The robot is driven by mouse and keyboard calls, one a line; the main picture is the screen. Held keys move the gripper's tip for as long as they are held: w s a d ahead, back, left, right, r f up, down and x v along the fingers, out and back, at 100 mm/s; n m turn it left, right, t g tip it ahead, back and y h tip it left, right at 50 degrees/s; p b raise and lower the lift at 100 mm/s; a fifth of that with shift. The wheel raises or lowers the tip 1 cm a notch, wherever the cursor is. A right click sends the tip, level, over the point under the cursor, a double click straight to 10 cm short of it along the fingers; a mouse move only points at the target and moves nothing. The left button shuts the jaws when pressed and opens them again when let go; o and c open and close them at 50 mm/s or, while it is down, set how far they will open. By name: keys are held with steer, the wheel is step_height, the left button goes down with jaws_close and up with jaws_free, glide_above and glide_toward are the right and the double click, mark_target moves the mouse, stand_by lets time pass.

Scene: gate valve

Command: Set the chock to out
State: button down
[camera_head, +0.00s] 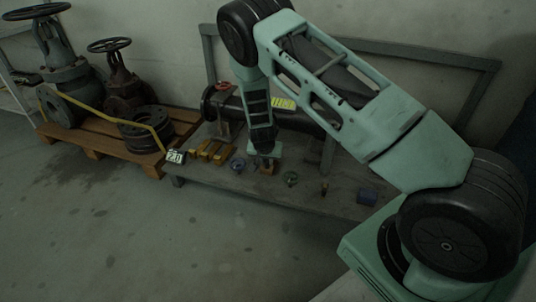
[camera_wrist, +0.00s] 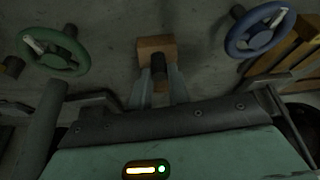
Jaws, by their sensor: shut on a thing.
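The chock looks to be the small orange-brown wooden block (camera_wrist: 154,44) in the wrist view, with a dark round knob or peg in front of it. My gripper (camera_wrist: 161,88) reaches to it, its two pale fingers on either side of its lower part, shut on it. In the head view my gripper (camera_head: 264,160) points down at the bench, with the block (camera_head: 267,170) partly hidden at its tips. I cannot tell whether the block touches the bench top.
A blue handwheel (camera_head: 238,164) and a green handwheel (camera_head: 291,178) flank the block closely. A pallet (camera_head: 93,140) with old valves stands left; the floor in front is clear.

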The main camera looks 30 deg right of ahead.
steer(key=shift+s+a, duration=0.2)
steer(key=shift+a, duration=0.1)
steer(key=c, duration=1.3)
jaws_free()
steer(key=shift+r, duration=0.1)
steer(key=shift+r, duration=0.3)
steer(key=p+v, duration=0.9)
steer(key=v, duration=0.7)
steer(key=shift+s+r, duration=0.1)
steer(key=shift+r, duration=0.2)
